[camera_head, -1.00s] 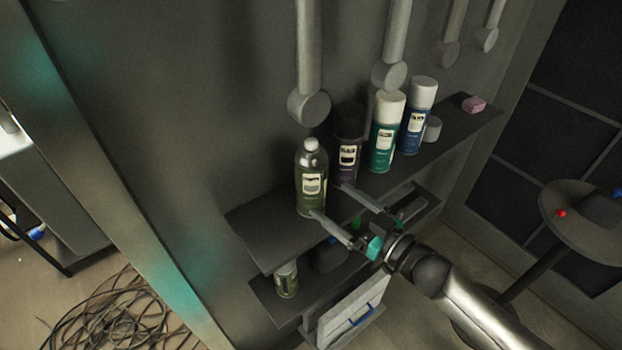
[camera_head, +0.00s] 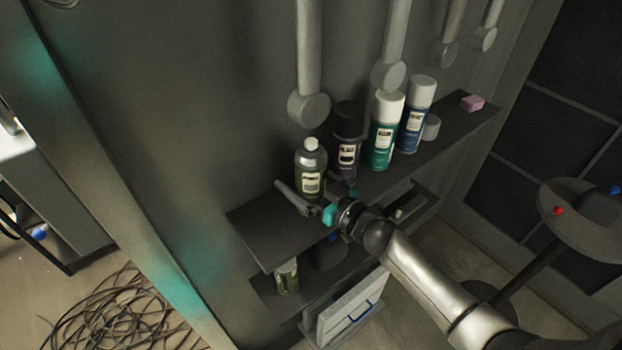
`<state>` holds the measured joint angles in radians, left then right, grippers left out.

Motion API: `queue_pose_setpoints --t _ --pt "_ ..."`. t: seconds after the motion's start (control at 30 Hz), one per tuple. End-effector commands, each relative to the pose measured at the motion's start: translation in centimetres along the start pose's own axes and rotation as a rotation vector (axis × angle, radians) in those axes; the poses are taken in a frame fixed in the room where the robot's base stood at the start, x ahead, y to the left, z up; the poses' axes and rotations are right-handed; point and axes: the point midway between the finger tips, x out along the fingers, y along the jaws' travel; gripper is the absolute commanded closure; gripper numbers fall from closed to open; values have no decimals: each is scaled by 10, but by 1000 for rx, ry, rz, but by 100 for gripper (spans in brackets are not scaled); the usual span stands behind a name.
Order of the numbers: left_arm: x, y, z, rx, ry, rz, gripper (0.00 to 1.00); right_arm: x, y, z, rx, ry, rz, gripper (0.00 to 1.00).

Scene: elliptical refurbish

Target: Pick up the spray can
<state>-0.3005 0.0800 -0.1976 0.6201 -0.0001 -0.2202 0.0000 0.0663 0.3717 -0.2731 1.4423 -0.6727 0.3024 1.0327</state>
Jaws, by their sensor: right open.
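An olive-green can (camera_head: 310,170) with a pale cap and a white label stands upright near the left end of the top shelf. A dark can with a black cap (camera_head: 347,142) stands just right of it. Further right are a teal can with a white cap (camera_head: 383,135) and a blue can with a white cap (camera_head: 415,118). My right gripper (camera_head: 308,184) is open at the olive can's lower part. One finger is left of this can and the other is to its right, partly hidden. I cannot tell whether they touch it. My left gripper is out of view.
The top shelf (camera_head: 262,228) has bare room at its left end. A pink block (camera_head: 472,103) lies at its right end. Thick grey posts hang above the cans. A lower shelf holds another green can (camera_head: 286,278). A round stool (camera_head: 580,222) stands at right.

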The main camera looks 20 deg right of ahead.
Motion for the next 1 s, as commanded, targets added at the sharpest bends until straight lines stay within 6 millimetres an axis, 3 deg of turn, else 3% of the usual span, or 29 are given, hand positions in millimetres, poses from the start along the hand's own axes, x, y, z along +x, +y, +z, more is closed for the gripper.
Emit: queue_pose_setpoints --t 0.23,1.0 --pt "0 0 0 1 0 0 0 1 0 0 0 0 0 1" --pt "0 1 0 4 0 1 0 1 0 -2 -1 3 -1 86"
